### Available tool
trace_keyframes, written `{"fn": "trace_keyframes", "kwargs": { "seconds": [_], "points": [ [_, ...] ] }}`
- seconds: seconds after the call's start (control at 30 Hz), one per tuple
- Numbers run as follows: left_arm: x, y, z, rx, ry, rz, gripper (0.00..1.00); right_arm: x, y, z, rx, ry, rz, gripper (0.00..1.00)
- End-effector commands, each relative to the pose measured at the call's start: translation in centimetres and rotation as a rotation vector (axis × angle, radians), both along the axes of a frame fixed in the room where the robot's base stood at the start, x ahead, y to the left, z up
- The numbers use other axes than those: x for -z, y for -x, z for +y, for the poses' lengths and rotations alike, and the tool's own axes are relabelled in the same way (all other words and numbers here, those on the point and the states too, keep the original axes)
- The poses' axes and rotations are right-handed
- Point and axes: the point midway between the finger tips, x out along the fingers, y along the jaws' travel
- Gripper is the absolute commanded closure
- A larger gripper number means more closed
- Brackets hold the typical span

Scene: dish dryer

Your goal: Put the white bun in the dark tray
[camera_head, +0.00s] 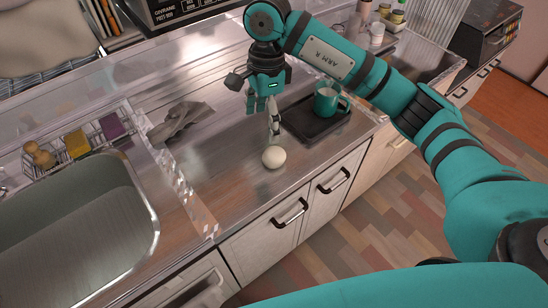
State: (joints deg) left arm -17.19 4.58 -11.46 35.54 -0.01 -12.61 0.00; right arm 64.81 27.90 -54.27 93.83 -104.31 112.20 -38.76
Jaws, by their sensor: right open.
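The white bun (273,157) is a small round pale ball on the steel counter near its front edge. The dark tray (303,128) is a flat dark rectangle on the counter, to the right of the bun. A teal mug (327,102) stands on the tray. My right gripper (272,128) is open and points down just behind the bun, beside the tray's left edge. Its fingertips look close above the bun; I cannot tell whether they touch it. My left gripper is not in view.
A crumpled grey cloth (180,121) lies on the counter to the left. A sink (75,235) is at the lower left, with a wire rack (108,141) holding sponges behind it. A clear panel edge (185,195) stands between sink and bun. Bottles and cups (378,30) are at the back right.

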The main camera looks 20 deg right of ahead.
Motion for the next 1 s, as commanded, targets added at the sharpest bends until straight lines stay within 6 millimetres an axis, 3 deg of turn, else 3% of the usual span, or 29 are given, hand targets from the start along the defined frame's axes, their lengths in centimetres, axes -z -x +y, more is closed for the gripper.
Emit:
{"fn": "trace_keyframes", "kwargs": {
  "seconds": [0.03,0.17,0.7,1.0],
  "points": [
    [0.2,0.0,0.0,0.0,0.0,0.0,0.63,-0.6,-1.1,-1.1,0.037,0.044,-0.041,0.15],
    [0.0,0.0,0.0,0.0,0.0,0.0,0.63,-0.8,-2.2,-2.4,0.084,0.094,-0.084,0.15],
    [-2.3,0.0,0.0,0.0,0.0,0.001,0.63,9.5,-2.0,-2.4,0.083,0.091,-0.082,0.15],
    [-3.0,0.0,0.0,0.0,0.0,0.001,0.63,11.9,-1.9,-2.6,0.083,0.09,-0.082,0.15]
  ]
}}
